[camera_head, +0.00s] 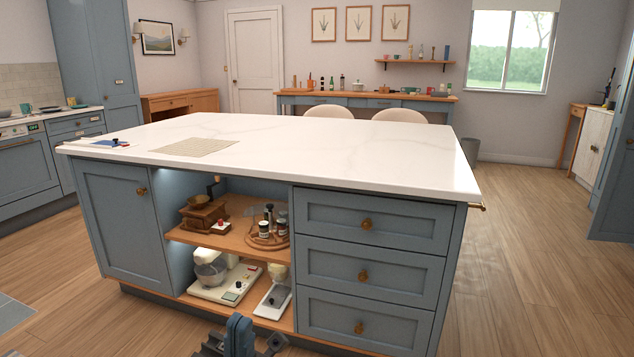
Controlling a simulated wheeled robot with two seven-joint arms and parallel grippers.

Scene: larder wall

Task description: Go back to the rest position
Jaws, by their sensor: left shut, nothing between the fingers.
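My left gripper (239,328) shows at the bottom edge, left of centre, in front of the island's open shelves. It is dark grey-blue, its fingers are together and nothing shows between them. Most of my left arm is cut off by the frame's lower edge. My right gripper is not in view.
A kitchen island with a white top (330,150) stands ahead. Its open shelves hold a coffee grinder (203,214), a round tray (266,240) of small jars, a stand mixer (222,274) and a white scale (274,299). Wooden floor (540,260) is clear to the right.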

